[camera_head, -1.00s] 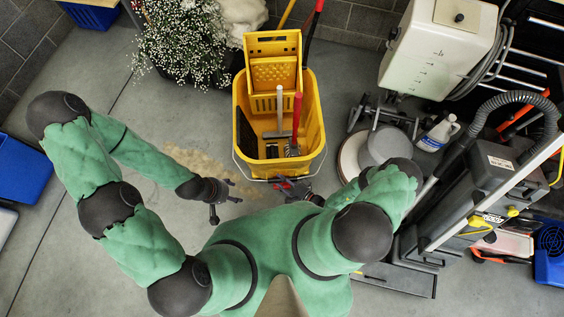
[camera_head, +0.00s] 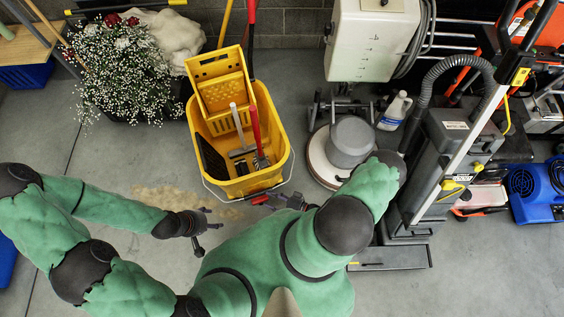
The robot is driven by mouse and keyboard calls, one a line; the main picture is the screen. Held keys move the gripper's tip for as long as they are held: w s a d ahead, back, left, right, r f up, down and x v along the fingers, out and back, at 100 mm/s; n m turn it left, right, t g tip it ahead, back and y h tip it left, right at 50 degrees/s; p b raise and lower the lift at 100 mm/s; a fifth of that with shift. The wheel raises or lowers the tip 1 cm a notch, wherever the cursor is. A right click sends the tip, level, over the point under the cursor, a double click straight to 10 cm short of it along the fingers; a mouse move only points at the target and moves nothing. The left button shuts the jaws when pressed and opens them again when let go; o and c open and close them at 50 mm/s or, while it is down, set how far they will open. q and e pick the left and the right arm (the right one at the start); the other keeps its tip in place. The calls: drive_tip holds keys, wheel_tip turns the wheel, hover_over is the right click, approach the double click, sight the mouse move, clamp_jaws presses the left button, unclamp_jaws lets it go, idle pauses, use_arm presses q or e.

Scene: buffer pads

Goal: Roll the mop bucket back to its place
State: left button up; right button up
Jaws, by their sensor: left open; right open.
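The yellow mop bucket (camera_head: 274,131) stands upright on the floor, upper centre, its wringer (camera_head: 222,88) at the back. A grey-handled tool and a red-handled tool stand inside it. Its wire handle hangs around the front. My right gripper (camera_head: 264,200) is open, low at the bucket's front edge; I cannot tell whether it touches the bucket. My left gripper (camera_head: 204,227) is open and empty, over the floor to the front left of the bucket, apart from it.
A tan stain (camera_head: 160,196) marks the floor left of the bucket. A white-flowered plant (camera_head: 118,62) stands back left. A round floor machine (camera_head: 351,143), a white bottle (camera_head: 394,111), a cream tank (camera_head: 370,40) and a grey cleaning machine (camera_head: 455,140) crowd the right. The left-middle floor is clear.

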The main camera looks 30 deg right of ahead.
drive_tip(key=shift+v, duration=2.45)
drive_tip(key=s+a+r+n+g+y+p, duration=0.1)
drive_tip(key=s+a+r+n+g, duration=0.15)
drive_tip(key=g, duration=0.45)
drive_tip(key=s+a+r+n+g+y+p, duration=0.1)
drive_tip(key=a+r+n+g, duration=0.3)
drive_tip(key=g, duration=0.4)
drive_tip(key=w+a+r+n+t+h+p, duration=0.1)
drive_tip(key=w+r+h, duration=0.2)
drive_tip(key=r, duration=0.6)
drive_tip(key=w+a+r+n+t+h, duration=0.1)
drive_tip(key=w+r+n+h, duration=0.1)
drive_tip(key=r, duration=0.7)
drive_tip(key=w+h, duration=0.1)
drive_tip(key=h, duration=0.1)
drive_tip(key=shift+r+h+p, duration=0.2)
drive_tip(key=shift+h+p, duration=0.1)
drive_tip(key=shift+p, duration=0.05)
drive_tip(key=shift+w+n, duration=0.1)
drive_tip(key=shift+n, duration=0.15)
